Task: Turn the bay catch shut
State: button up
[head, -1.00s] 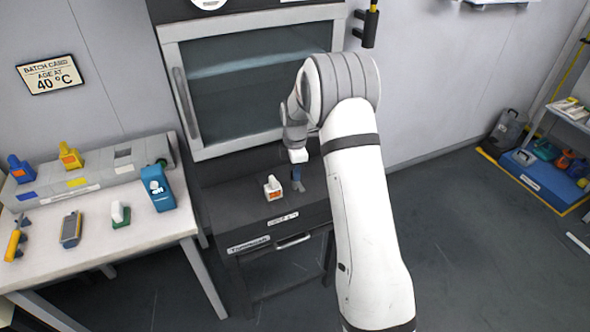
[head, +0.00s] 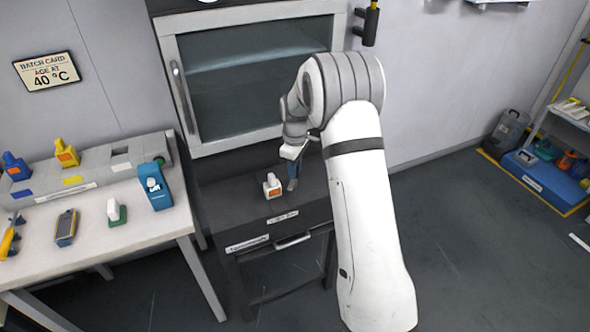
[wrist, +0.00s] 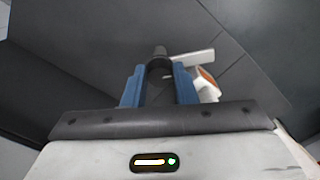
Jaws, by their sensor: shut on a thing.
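My gripper (wrist: 160,82) has blue fingers closed around a dark, rounded upright piece (wrist: 160,66), which looks like the bay catch. Much of that piece is hidden between the fingers. In the head view my gripper (head: 292,184) points down at the dark bench top (head: 230,212) below the glass-fronted cabinet (head: 247,85). The catch cannot be made out there. A white item with an orange label (head: 272,186) stands just left of the fingers. In the wrist view this white item (wrist: 207,88) is close beside the right finger, partly hidden.
A white table (head: 150,222) at left carries a blue device (head: 156,187), a green-based white piece (head: 115,213) and a handheld meter (head: 65,228). A grey rack (head: 105,183) stands behind them. Floor at right is clear up to the blue crate (head: 540,180).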

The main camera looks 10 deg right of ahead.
jog(key=m+b, duration=0.1)
jog(key=m, duration=0.4)
jog(key=shift+w+m, duration=0.1)
jog(key=shift+m, duration=0.2)
jog(key=m, duration=0.4)
jog(key=shift+r+m+b, duration=0.1)
jog(key=shift+m+b, duration=0.2)
jog(key=shift+b, duration=0.05)
jog(key=o, duration=1)
notch_tip(320, 180, up, 7)
jog(key=shift+f, duration=0.15)
jog(key=shift+r, duration=0.5)
